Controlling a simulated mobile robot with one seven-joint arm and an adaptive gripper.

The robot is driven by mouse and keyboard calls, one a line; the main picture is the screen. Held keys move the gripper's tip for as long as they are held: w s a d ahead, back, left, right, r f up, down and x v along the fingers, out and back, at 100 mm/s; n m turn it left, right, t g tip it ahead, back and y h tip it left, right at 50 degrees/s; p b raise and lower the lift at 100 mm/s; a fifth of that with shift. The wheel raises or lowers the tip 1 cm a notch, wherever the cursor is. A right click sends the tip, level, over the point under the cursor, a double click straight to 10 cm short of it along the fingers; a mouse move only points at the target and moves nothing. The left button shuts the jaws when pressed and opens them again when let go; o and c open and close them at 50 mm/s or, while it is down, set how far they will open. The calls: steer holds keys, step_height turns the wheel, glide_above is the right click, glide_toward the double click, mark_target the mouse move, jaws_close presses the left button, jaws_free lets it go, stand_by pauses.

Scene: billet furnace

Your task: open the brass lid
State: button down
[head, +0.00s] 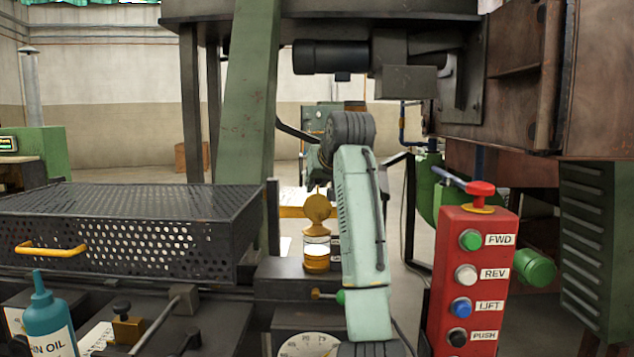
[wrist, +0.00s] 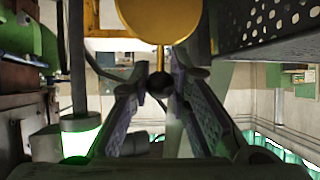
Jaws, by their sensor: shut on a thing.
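The brass lid (head: 319,208) shows as a round disc standing tilted up above a small cup with a clear glass band and a brass base (head: 317,262). A thin stem rises from the lid's top edge. In the wrist view the lid (wrist: 160,18) is at the top, and its stem ends in a small dark knob (wrist: 160,82). My gripper (wrist: 162,76) has its two fingertips around the knob end of this stem, shut on the lid. In the head view my arm stands just right of the cup, and the fingers are hidden or too small to make out.
A perforated metal box (head: 130,225) with a yellow handle is at the left. A red button panel (head: 473,280) stands close at the right. A blue oil bottle (head: 48,320) is at the front left, and a round dial (head: 308,346) is below the cup.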

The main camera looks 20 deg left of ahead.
steer(key=shift+w+a+r+g, duration=0.1)
steer(key=shift+w+g, duration=0.5)
steer(key=shift+w, duration=0.1)
steer(key=c, duration=1.7)
jaws_free()
steer(key=shift+o, duration=1.2)
steer(key=shift+f+h, duration=0.2)
steer(key=shift+h, duration=0.1)
steer(key=v, duration=1.2)
